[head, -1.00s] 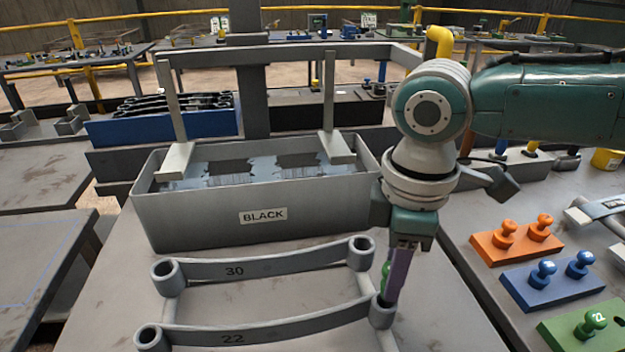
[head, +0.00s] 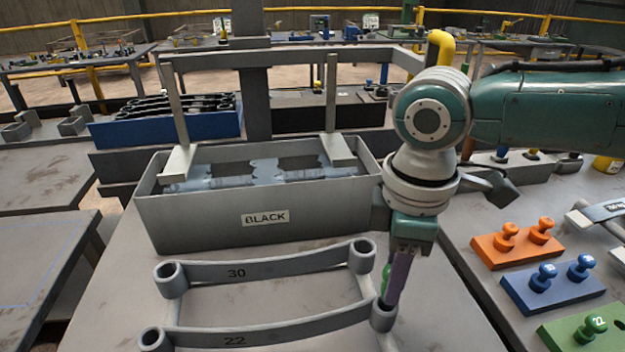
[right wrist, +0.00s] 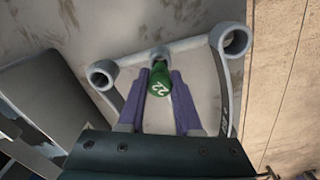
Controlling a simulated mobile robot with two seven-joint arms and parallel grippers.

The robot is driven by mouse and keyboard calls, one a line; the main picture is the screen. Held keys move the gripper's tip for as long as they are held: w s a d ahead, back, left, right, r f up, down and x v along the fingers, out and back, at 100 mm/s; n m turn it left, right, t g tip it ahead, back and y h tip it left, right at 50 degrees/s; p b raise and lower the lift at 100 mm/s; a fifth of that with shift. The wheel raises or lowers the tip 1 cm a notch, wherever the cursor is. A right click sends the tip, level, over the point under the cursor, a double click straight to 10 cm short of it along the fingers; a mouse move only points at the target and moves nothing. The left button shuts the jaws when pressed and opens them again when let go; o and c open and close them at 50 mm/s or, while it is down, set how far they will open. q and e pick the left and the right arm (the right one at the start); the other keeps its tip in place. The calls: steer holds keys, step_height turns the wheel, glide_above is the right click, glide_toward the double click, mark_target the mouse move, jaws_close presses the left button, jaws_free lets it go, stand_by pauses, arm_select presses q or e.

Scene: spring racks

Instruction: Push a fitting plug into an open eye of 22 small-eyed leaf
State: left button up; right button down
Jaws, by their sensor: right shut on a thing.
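The leaf marked 22 (head: 290,333) lies at the front of the table, with a round eye at each end. Its left eye (head: 152,339) is open and empty. My right gripper (head: 395,290), with purple fingers, is shut on a green plug (head: 386,277) right above the leaf's right eye (head: 383,317). In the right wrist view the plug (right wrist: 158,86) shows a white 22 and sits between the fingers, its far end at an eye's mouth. I cannot tell whether it has entered. My left gripper is not in view.
A leaf marked 30 (head: 265,269) lies just behind. A grey bin labelled BLACK (head: 200,229) stands behind it. At right are an orange block (head: 490,250), a blue block (head: 520,290) and a green block (head: 560,332) with plugs.

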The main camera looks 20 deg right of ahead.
steer(key=shift+f, duration=0.4)
steer(key=shift+f+b, duration=0.85)
steer(key=shift+f, duration=0.15)
steer(key=shift+c, duration=0.2)
jaws_free()
stand_by(0.5)
steer(key=shift+r, duration=0.15)
step_height(320, 180, up, 4)
steer(key=p, duration=0.4)
steer(key=shift+p, duration=0.4)
step_height(320, 180, up, 3)
steer(key=p, duration=0.3)
